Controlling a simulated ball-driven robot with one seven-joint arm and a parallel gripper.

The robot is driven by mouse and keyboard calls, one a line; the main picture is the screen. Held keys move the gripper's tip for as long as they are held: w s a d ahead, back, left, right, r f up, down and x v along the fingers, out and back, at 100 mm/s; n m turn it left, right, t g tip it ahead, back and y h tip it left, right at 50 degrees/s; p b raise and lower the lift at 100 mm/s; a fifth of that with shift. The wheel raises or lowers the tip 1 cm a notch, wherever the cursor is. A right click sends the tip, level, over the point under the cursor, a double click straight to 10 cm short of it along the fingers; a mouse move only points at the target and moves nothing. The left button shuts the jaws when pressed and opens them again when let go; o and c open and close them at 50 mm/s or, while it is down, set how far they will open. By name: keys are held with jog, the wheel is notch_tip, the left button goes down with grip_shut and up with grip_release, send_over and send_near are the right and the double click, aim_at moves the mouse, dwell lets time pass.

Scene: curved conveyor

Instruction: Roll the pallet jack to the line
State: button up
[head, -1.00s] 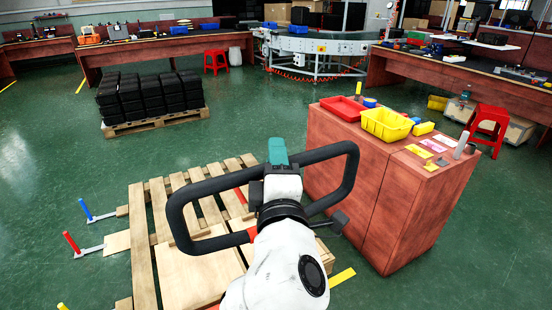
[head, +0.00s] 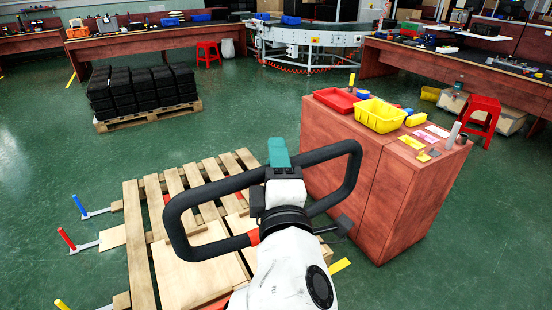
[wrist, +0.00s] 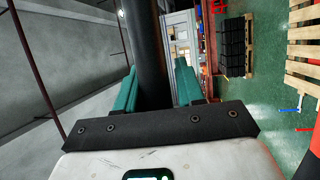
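The pallet jack's black loop handle (head: 186,247) stands in front of me in the head view, with a small red part near its lower bar. Its body and forks are mostly hidden by my arm and a wooden pallet (head: 146,258). My gripper (head: 278,152), with teal fingers, is at the handle's upper bar. In the wrist view, the fingers (wrist: 152,92) lie on both sides of the black bar (wrist: 148,45), shut on it. The curved conveyor line (head: 312,38) is at the back, past the pallet.
A red-brown cabinet (head: 408,210) with a yellow bin (head: 380,116) stands close on the right. A pallet of black crates (head: 110,124) is at the back left. Workbenches (head: 150,48) line the back. Coloured posts (head: 66,239) stand at left. Green floor is open between.

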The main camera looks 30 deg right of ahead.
jog(key=shift+o, duration=1.2)
jog(key=b+v, duration=0.2)
jog(key=v, duration=0.8)
jog(key=shift+s, duration=0.3)
jog(key=shift+a+f, duration=0.1)
jog(key=shift+f, duration=0.05)
jog(key=s+d+f+m+g+y+p, duration=0.1)
jog(key=d+f+m+g, duration=0.3)
jog(key=f, duration=0.5)
jog(key=s+d+f+m+g+y+p, duration=0.15)
jog(key=d+f+g, duration=0.3)
jog(key=f, duration=0.45)
jog(key=s+d+f+m+g+y, duration=0.1)
jog(key=s+f+m+g+y, duration=0.1)
jog(key=s+f, duration=0.6)
jog(key=s+d+f+m+g+y+p, duration=0.1)
jog(key=s+f+m+g+y, duration=0.2)
jog(key=s+f+m+g, duration=0.2)
jog(key=s+f+g, duration=0.2)
jog(key=s+f, duration=0.1)
jog(key=f, duration=0.1)
jog(key=shift+d, duration=0.3)
